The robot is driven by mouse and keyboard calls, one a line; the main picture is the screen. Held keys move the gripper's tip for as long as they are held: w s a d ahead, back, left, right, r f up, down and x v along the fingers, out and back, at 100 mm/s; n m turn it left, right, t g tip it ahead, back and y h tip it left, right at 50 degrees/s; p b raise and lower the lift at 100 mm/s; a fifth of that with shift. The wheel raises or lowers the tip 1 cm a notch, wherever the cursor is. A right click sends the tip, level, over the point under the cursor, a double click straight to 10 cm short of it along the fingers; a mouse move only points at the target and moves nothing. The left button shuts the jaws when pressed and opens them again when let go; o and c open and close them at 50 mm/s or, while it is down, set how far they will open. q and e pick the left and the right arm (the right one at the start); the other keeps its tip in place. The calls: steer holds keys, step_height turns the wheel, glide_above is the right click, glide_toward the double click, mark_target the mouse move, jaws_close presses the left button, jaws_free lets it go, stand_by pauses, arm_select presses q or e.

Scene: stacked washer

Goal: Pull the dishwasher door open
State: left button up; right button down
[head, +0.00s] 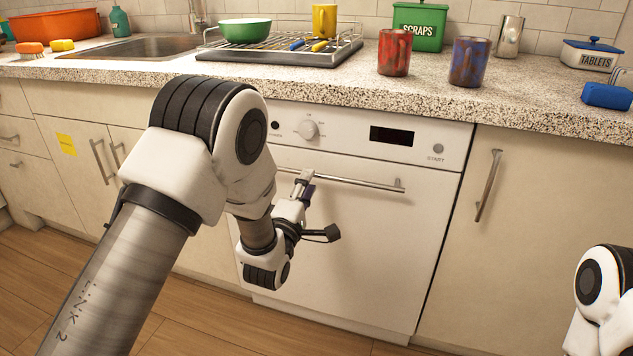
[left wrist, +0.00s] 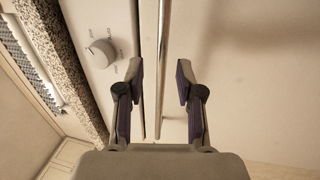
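The white dishwasher door (head: 370,235) is shut, flush under its control panel (head: 365,136). Its horizontal metal bar handle (head: 365,184) runs across the top of the door. My left gripper (head: 305,180) is at the left part of the handle, partly hidden by my own arm. In the left wrist view my left gripper (left wrist: 160,78) is open, one finger on each side of the handle bar (left wrist: 161,40), with a gap to both fingers. The left end of the handle is mostly hidden in the head view. My right gripper is out of view.
A speckled counter (head: 340,92) overhangs the dishwasher, holding a dish rack (head: 280,55), a red mug (head: 395,52) and a blue-red mug (head: 468,62). A cabinet with a vertical handle (head: 488,186) stands to the right. Wooden floor (head: 210,325) lies in front.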

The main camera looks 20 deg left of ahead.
arm_select(q)
steer(key=x, duration=0.4)
steer(key=shift+a+f+b, duration=0.1)
steer(key=shift+b, duration=0.2)
steer(key=shift+c, duration=0.4)
jaws_close()
steer(key=shift+f, duration=0.1)
